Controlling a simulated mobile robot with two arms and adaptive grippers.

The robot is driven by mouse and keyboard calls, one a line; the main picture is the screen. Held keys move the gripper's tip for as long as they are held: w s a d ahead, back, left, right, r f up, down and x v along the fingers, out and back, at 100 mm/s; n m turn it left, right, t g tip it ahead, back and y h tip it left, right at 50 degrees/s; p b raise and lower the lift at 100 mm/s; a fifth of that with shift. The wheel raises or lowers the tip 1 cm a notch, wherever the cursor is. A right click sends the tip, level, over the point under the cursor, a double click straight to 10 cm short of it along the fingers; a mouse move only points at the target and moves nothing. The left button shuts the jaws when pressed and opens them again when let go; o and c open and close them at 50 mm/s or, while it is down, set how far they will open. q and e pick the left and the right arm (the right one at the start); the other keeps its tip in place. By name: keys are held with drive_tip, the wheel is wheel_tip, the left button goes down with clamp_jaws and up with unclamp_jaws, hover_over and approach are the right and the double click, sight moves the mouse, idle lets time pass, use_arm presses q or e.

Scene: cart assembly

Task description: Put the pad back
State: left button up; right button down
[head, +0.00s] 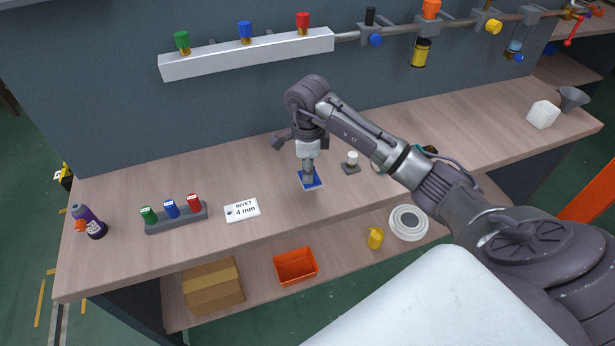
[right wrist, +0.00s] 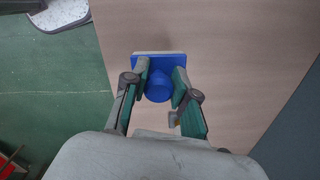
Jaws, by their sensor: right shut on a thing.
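My right gripper (head: 308,177) points down over the middle of the workbench (head: 262,165). It is shut on the blue pad (head: 312,184), a flat square plate with a pale edge. In the right wrist view, the pad's round blue knob (right wrist: 158,88) sits between the two fingers (right wrist: 160,86). The pad is at or just above the bench top; I cannot tell if it touches. The fingers partly cover it in the head view. My left gripper is out of view.
A dark stand with a white top (head: 351,161) is close on the right. A "RIVET 4 mm" card (head: 242,210) and a rack (head: 177,220) with green, blue and red pieces lie left. An orange bin (head: 296,266) is on the lower shelf.

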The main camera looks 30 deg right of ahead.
wheel_tip(320, 180, down, 3)
drive_tip(key=shift+f+p, duration=0.2)
drive_tip(key=shift+p, duration=0.35)
drive_tip(key=shift+f, duration=0.25)
drive_tip(key=shift+f, duration=0.1)
drive_tip(key=shift+f, duration=0.15)
drive_tip(key=c, duration=0.9)
unclamp_jaws()
